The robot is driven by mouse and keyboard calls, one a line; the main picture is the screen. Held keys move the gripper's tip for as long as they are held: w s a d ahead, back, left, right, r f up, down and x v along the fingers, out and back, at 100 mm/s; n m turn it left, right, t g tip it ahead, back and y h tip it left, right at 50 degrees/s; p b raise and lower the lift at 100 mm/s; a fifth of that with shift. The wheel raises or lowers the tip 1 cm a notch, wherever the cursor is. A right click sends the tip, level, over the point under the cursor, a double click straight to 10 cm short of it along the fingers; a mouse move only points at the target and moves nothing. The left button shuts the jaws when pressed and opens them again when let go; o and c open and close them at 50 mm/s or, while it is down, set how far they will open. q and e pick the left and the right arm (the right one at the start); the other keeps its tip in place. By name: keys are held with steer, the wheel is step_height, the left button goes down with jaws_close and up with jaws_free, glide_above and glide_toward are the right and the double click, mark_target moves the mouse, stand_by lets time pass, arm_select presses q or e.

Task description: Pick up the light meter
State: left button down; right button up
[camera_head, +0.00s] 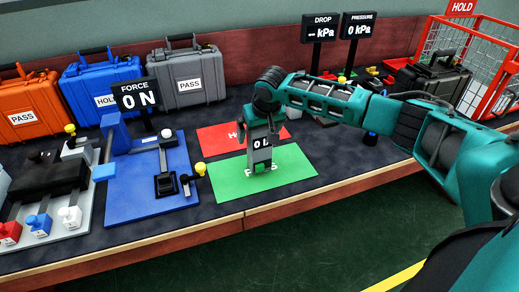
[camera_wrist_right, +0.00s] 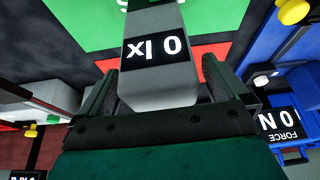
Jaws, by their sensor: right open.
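The light meter (camera_head: 262,152) is a small grey device with a black display. It is over the green PASS mat (camera_head: 293,163) in the head view, hiding part of the lettering. I cannot tell whether it rests on the mat. In the right wrist view the meter (camera_wrist_right: 158,88) fills the middle, its display reading 0 lx upside down. My right gripper (camera_head: 262,130) comes down over it from above. Its fingers are on either side of the meter, open; in the wrist view the gripper (camera_wrist_right: 160,82) straddles it. My left gripper is not in view.
A red HOLD mat (camera_head: 215,138) lies behind the green mat. The blue force rig (camera_head: 130,205) stands to the left, with a yellow knob (camera_head: 200,169) near the green mat. Orange, blue and grey cases line the back. A red wire cage (camera_head: 433,38) stands at the right.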

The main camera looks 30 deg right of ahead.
steer(key=shift+w+f, duration=0.1)
steer(key=shift+f, duration=0.05)
steer(key=c, duration=1.5)
